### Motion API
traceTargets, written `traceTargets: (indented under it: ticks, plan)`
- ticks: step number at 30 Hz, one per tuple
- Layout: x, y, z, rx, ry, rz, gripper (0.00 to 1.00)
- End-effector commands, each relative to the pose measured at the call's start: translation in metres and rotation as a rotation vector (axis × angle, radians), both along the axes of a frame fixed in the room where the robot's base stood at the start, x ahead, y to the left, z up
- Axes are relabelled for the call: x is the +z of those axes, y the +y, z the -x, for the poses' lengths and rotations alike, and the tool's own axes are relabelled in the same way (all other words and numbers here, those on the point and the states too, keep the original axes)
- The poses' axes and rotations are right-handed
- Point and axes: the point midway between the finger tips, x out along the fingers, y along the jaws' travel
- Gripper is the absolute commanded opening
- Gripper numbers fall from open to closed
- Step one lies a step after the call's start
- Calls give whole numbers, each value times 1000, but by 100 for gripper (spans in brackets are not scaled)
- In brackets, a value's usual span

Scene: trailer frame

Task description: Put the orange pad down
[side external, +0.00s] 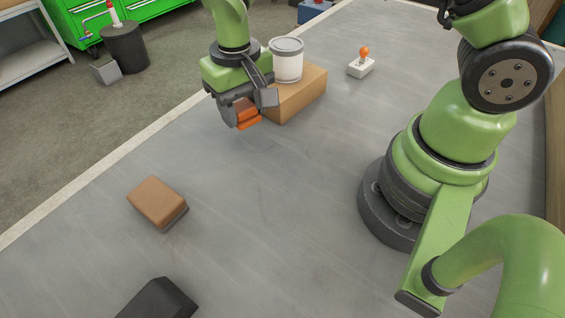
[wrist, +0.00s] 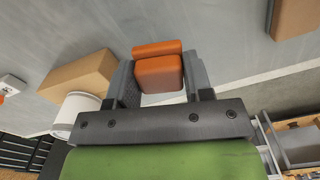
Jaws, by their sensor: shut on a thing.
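The orange pad (side external: 246,116) is a small block held between the fingers of my gripper (side external: 251,109). In the side external view it hangs above the grey table (side external: 270,210), near the left end of a cardboard box. In the wrist view the orange pad (wrist: 160,74) sits between the two grey fingers of my gripper (wrist: 160,82), with a second orange part just beyond it. My gripper is shut on the pad. The fingers hide part of its sides, and I cannot tell the exact height above the table.
A cardboard box (side external: 297,97) and a white tub (side external: 287,62) stand right beside my gripper. A white joystick box with an orange knob (side external: 362,66) is farther right. A brown block (side external: 158,202) and a black object (side external: 158,299) lie toward the front left. The table's middle is clear.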

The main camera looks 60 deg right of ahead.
Motion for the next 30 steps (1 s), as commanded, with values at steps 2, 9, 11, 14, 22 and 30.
traceTargets:
  ticks: [2,9,11,14,22,30]
  plan:
    - [2,-7,20,-31,2,-1,24]
    - [4,-19,59,-95,-1,-2,24]
    - [3,-20,64,-103,-1,-2,24]
    - [-5,-21,68,-108,4,-1,24]
    - [-49,-21,68,-107,4,-1,24]
    - [-73,-21,68,-107,4,-1,24]
